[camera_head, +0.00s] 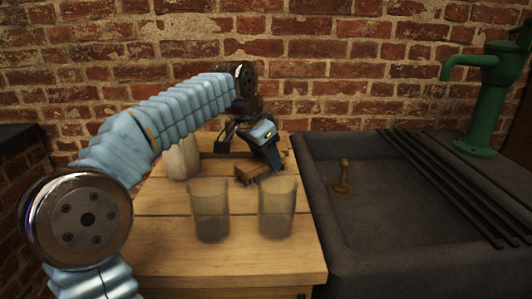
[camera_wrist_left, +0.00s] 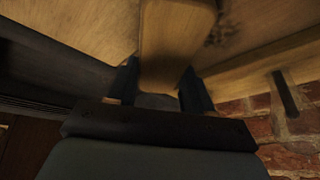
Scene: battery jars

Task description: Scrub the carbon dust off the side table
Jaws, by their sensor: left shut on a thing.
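The wooden side table (camera_head: 160,245) stands in front of the brick wall. My left gripper (camera_head: 262,160) is over the table's back right part, shut on a wooden scrubbing brush (camera_head: 252,175). In the left wrist view the brush's wooden block (camera_wrist_left: 175,45) sits between the two dark fingers of my left gripper (camera_wrist_left: 162,88). A dark smudge of carbon dust (camera_wrist_left: 226,24) shows on the pale wood beside the brush there. In the head view I cannot make out the dust. The brush's underside is hidden, so I cannot tell whether it touches the tabletop. My right gripper is not in view.
Two clear glass jars (camera_head: 210,212) and (camera_head: 277,209) stand in the table's middle, in front of the brush. A cream jar (camera_head: 183,160) stands at the back left, partly behind my arm. A dark stone sink (camera_head: 400,270) adjoins the right, with a green pump (camera_head: 487,110). The table's front is clear.

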